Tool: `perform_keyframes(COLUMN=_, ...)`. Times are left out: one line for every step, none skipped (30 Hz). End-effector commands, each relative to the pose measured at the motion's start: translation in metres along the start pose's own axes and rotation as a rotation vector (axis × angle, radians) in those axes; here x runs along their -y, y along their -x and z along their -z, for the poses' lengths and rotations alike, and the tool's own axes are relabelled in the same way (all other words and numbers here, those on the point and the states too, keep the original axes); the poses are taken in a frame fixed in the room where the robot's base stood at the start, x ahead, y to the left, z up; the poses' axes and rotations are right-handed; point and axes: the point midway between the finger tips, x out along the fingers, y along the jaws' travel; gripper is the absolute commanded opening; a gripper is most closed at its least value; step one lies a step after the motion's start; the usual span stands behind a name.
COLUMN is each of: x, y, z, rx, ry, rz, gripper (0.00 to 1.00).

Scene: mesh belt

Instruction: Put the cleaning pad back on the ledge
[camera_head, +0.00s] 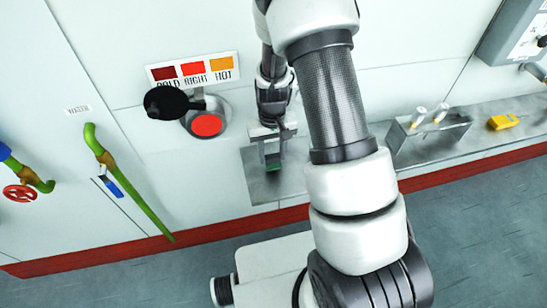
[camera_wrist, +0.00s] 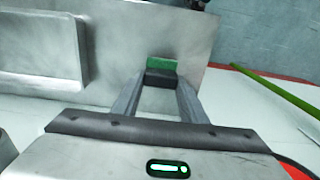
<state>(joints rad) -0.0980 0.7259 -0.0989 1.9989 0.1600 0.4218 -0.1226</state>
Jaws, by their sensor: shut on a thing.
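The cleaning pad (camera_wrist: 162,66), a small block with a green layer and a dark layer, is between the fingertips of my gripper (camera_wrist: 160,85) in the wrist view. My gripper is shut on it. In the head view, a bit of the pad's green (camera_head: 273,167) shows below my gripper (camera_head: 272,153), which points down. The grey metal ledge (camera_head: 262,188) runs along the wall. The pad is over the ledge's left end; I cannot tell whether it touches. The ledge also shows behind the pad in the wrist view (camera_wrist: 120,40). My arm hides the ledge's middle.
A metal holder (camera_head: 430,135) with white tubes and a yellow item (camera_head: 503,122) stand on the ledge at right. A black knob (camera_head: 168,102) sticks out from the wall beside my gripper. A green pipe (camera_head: 130,185) runs down the wall at left.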

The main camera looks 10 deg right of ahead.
Motion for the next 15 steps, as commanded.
perform_keyframes(x=0.0, y=-0.009, z=-0.002, rx=0.005, ry=-0.001, rz=0.0, gripper=0.21)
perform_keyframes(x=0.0, y=-0.014, z=-0.001, rx=0.005, ry=-0.001, rz=0.0, gripper=0.21)
perform_keyframes(x=0.0, y=-0.02, z=-0.001, rx=0.004, ry=-0.001, rz=0.0, gripper=0.21)
perform_keyframes(x=-0.001, y=-0.023, z=-0.001, rx=0.004, ry=-0.001, rz=0.0, gripper=0.21)
perform_keyframes(x=-0.001, y=-0.026, z=-0.001, rx=0.003, ry=-0.001, rz=0.0, gripper=0.21)
perform_keyframes(x=-0.001, y=-0.029, z=0.0, rx=0.001, ry=-0.001, rz=0.0, gripper=0.21)
perform_keyframes(x=0.0, y=-0.03, z=0.0, rx=0.001, ry=-0.001, rz=0.0, gripper=0.21)
perform_keyframes(x=0.0, y=-0.03, z=0.0, rx=0.001, ry=-0.001, rz=0.0, gripper=0.21)
perform_keyframes(x=0.0, y=-0.03, z=0.0, rx=0.0, ry=-0.001, rz=0.0, gripper=0.21)
perform_keyframes(x=0.0, y=-0.03, z=0.0, rx=0.0, ry=-0.001, rz=0.0, gripper=0.21)
perform_keyframes(x=0.0, y=-0.03, z=0.0, rx=0.0, ry=-0.001, rz=0.0, gripper=0.21)
perform_keyframes(x=0.0, y=-0.03, z=0.0, rx=0.0, ry=0.0, rz=0.0, gripper=0.21)
perform_keyframes(x=0.0, y=-0.03, z=0.0, rx=0.0, ry=-0.001, rz=0.0, gripper=0.21)
perform_keyframes(x=0.0, y=-0.03, z=0.0, rx=0.0, ry=0.0, rz=0.0, gripper=0.21)
perform_keyframes(x=0.0, y=-0.031, z=0.0, rx=0.0, ry=0.0, rz=0.0, gripper=0.21)
